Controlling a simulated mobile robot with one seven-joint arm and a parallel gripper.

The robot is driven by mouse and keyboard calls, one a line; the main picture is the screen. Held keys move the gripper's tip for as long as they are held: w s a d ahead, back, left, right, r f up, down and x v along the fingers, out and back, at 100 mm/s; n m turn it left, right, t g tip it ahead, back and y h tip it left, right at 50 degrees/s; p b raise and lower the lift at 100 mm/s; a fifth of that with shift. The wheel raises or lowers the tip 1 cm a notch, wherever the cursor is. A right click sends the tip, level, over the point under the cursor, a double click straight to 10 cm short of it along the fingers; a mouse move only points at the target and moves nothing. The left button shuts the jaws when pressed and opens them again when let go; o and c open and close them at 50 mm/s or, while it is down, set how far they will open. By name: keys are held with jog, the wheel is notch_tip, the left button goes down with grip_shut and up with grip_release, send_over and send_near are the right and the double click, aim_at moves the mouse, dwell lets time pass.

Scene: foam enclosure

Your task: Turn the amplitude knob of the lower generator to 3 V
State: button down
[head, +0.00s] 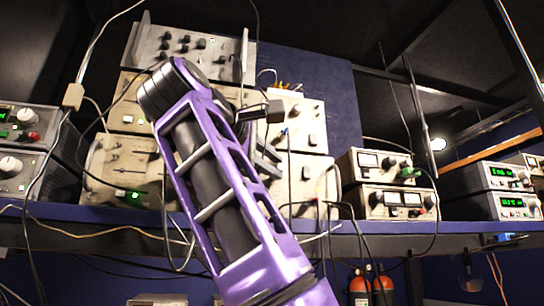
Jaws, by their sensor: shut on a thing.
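The lower generator (105,165) is a beige unit with a lit green spot at its lower front. It sits on the shelf under another beige unit (128,118). My purple arm crosses in front of both and hides much of their right parts. My gripper (268,158) shows partly behind the arm, with grey fingers close to the lower generator's right end. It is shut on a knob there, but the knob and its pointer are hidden. I cannot read the amplitude setting.
More beige units (305,185) stand just right of my gripper, with cables hanging before them. Meters (385,200) and green-display supplies (505,205) stand farther right. Grey supplies (20,170) stand at the left. Loose cables cross the shelf edge (110,218).

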dwell(0.4)
jog(key=c, duration=0.7)
grip_release()
jog(key=p+v, duration=0.1)
jog(key=v, duration=1.1)
